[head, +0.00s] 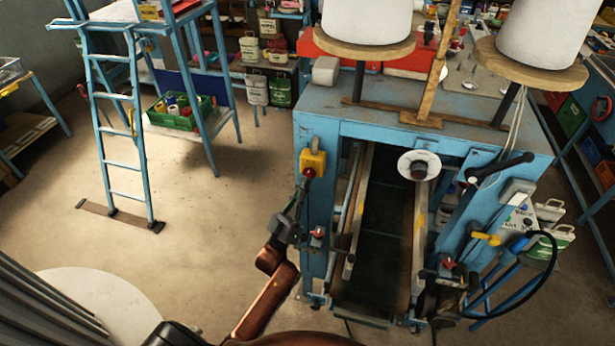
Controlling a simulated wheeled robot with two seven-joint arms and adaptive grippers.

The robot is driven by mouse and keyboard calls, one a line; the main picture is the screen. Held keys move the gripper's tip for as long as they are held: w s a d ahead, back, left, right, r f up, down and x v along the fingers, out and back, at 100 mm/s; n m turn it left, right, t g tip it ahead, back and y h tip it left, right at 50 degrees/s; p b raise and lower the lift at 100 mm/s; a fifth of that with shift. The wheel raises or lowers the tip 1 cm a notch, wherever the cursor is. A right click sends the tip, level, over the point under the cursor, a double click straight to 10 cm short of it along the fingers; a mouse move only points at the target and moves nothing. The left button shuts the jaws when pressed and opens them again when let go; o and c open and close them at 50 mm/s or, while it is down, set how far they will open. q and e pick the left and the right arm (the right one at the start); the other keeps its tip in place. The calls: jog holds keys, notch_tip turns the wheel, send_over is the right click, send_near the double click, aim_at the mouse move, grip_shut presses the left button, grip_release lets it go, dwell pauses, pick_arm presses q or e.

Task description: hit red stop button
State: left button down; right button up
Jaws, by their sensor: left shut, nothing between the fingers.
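The red stop button (309,173) sits on the lower front of a yellow box (313,158) on the left front post of the blue sewing machine (400,125). My left gripper (301,190) reaches up from the bottom of the head view. It is shut and empty, with its tips just below the red button. They look very close to it; I cannot tell whether they touch. My right gripper does not show.
A conveyor belt (386,240) runs through the machine, right of my left gripper. A red knob (317,233) sticks out below the button. Thread cones (366,18) stand on top. A blue ladder (122,130) stands at left; the floor (225,220) between is clear.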

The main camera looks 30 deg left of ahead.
pick_arm(q)
jog(key=shift+w+a, duration=0.1)
jog(key=shift+w, duration=0.4)
dwell(0.8)
jog(key=shift+s, duration=0.15)
jog(key=shift+s+d, duration=0.25)
jog(key=shift+s, duration=0.5)
jog(key=shift+s, duration=0.1)
jog(key=s+p, duration=0.1)
jog(key=s, duration=0.1)
jog(key=s+d+p, duration=0.1)
jog(key=s, duration=0.1)
jog(key=shift+s, duration=0.35)
dwell(0.6)
